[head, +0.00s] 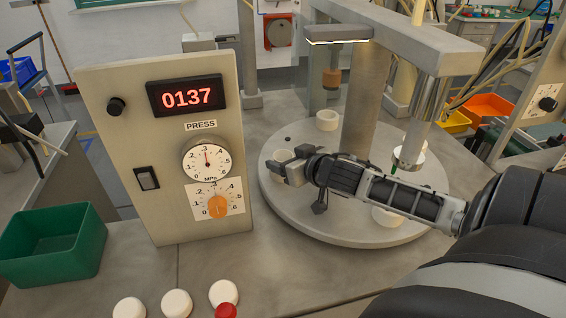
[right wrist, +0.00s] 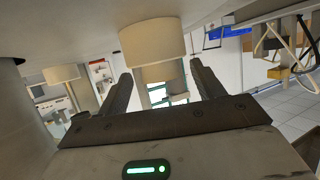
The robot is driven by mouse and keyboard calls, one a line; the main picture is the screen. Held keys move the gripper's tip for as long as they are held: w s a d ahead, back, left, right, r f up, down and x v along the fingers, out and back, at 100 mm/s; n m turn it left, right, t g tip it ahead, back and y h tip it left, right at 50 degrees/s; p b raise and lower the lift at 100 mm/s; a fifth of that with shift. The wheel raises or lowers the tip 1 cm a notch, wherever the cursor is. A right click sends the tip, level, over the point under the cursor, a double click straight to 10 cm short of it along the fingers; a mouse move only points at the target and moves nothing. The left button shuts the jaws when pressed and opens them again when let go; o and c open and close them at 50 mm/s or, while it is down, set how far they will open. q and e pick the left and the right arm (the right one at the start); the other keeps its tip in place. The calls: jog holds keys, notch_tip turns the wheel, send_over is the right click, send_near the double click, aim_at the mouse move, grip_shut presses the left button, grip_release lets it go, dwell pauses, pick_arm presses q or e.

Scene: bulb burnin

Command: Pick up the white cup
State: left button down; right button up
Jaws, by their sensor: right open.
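A white cup (head: 283,155) stands at the left part of the round grey turntable (head: 275,203), partly hidden behind my right gripper (head: 284,173). The gripper is open, with its fingers at the cup's near side. In the right wrist view the scene looks upside down; the cup (right wrist: 153,42) shows between and just beyond the two fingertips (right wrist: 160,75). I cannot tell whether the fingers touch it. Other white cups stand on the turntable: one at the back (head: 327,120), one at the front right (head: 388,217), one under the press head (head: 410,145). My left gripper is out of view.
A press panel (head: 120,190) with a red display reading 0137 stands left of the turntable. A grey press column (head: 366,105) rises from its middle, with an overhead arm. A green bin (head: 55,243) is at left. White round pieces (head: 176,303) and a red one (head: 226,311) are in front.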

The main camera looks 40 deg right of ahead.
jog(key=c, duration=1.1)
